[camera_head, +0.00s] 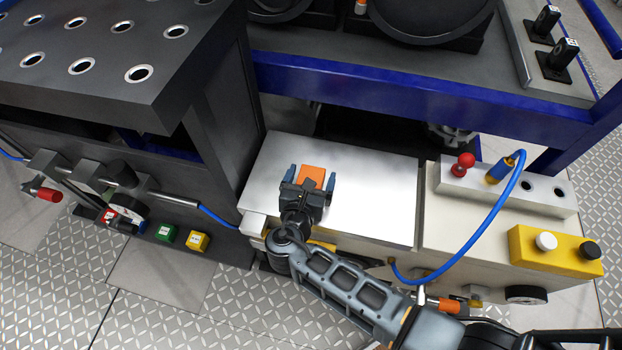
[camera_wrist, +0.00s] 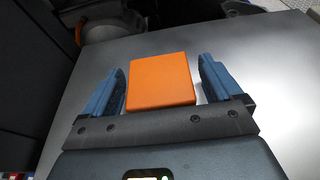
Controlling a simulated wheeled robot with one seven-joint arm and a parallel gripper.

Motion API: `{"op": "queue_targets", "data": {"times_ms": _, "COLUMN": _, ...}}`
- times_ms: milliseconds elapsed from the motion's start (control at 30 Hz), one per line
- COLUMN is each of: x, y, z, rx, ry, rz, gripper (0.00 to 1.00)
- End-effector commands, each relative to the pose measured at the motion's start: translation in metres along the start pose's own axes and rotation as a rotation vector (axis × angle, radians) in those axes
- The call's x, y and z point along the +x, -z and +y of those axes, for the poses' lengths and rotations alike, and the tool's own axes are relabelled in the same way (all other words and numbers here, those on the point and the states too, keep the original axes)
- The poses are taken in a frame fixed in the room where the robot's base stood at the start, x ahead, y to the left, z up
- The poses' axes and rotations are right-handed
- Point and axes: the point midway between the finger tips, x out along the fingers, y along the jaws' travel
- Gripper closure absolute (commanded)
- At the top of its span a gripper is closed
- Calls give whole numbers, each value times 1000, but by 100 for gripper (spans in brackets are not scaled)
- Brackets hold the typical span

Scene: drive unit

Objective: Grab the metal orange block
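The orange block (camera_head: 312,174) lies on a bright metal plate (camera_head: 380,190) on top of the drive unit. It also shows in the wrist view (camera_wrist: 160,82) as a square orange face. My gripper (camera_head: 313,178) is over the plate with its two blue fingers on either side of the block. In the wrist view the gripper (camera_wrist: 165,85) is open. A narrow gap shows between the block and each finger, a little wider at the right one. The near edge of the block is close to the dark gripper body; I cannot tell if they touch.
A dark perforated metal table (camera_head: 110,60) stands at the left. A blue frame beam (camera_head: 400,95) runs behind the plate. To the right are a red ball knob (camera_head: 466,160), a blue cable (camera_head: 480,235) and a yellow button box (camera_head: 556,250). The plate right of the block is bare.

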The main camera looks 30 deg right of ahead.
Motion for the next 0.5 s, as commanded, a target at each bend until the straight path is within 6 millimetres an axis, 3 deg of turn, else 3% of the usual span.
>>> {"op": "queue_targets", "data": {"times_ms": 67, "x": 0, "y": 0, "z": 0, "rx": 0, "ry": 0, "rz": 0, "gripper": 16}}
{"op": "queue_targets", "data": {"times_ms": 500, "x": 0, "y": 0, "z": 0, "rx": 0, "ry": 0, "rz": 0, "gripper": 58}}
